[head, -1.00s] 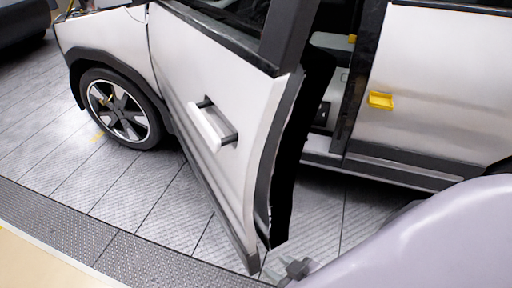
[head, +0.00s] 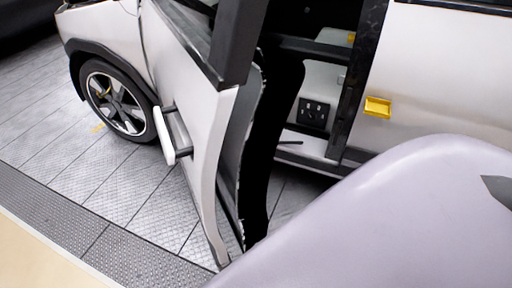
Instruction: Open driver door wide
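The driver door (head: 190,95) of the white car stands partly open, swung out from the body toward me. Its white handle (head: 166,138) sticks out from the outer panel, and nothing grips it. The door's black inner edge (head: 262,150) faces right, and the cabin shows through the gap beside it. Neither gripper shows, so contact between my arm and the door's inner side cannot be told.
The rear door (head: 440,75) with a yellow handle (head: 377,107) is shut, right of the opening. The front wheel (head: 115,103) stands left of the door. Tiled floor (head: 70,185) is clear at left, bordered by a dark grating strip (head: 60,222).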

